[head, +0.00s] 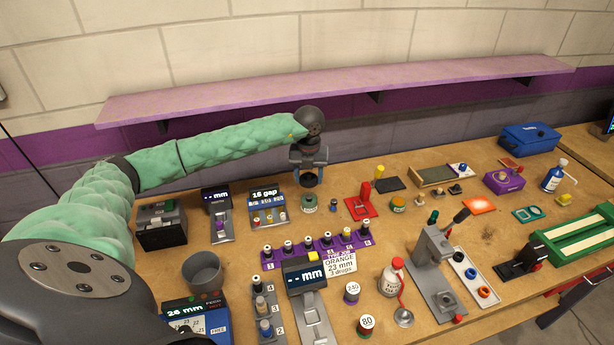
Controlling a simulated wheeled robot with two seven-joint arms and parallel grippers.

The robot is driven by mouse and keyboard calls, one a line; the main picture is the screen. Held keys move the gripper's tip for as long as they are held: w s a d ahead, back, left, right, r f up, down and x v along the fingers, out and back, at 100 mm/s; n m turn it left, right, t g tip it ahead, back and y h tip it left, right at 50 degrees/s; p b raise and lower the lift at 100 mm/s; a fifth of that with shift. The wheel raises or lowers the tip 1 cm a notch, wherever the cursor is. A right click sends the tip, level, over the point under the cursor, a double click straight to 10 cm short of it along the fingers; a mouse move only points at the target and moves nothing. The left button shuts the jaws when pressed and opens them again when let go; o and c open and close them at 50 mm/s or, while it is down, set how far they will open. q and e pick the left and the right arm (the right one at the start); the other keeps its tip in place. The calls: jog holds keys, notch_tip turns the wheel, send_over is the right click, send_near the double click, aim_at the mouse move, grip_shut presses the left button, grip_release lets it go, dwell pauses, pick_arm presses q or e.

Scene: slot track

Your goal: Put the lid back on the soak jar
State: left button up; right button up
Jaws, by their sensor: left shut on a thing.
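My left gripper (310,168) reaches in from the left, pointing down over the back of the bench, with blue fingers. It is shut on a small dark round thing (311,181), which looks like the lid. A small green jar (309,203), which looks like the soak jar, stands upright on the bench just below and slightly in front of the held lid. The lid appears apart from the jar, but the exact gap and alignment are hard to tell. My right gripper is not in view.
A small dark bottle (333,205) and a red plate (361,207) stand right of the jar. A gauge with a "16 gap" display (267,192) is at left. A purple rack (318,246) lies in front. A shelf (340,90) runs above.

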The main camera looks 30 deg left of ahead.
aim_at(309, 198)
pick_arm(q)
jog(key=shift+m, duration=0.7)
jog(key=shift+w+f+m, duration=0.1)
jog(key=shift+f+m, duration=0.05)
jog(key=shift+m, duration=0.15)
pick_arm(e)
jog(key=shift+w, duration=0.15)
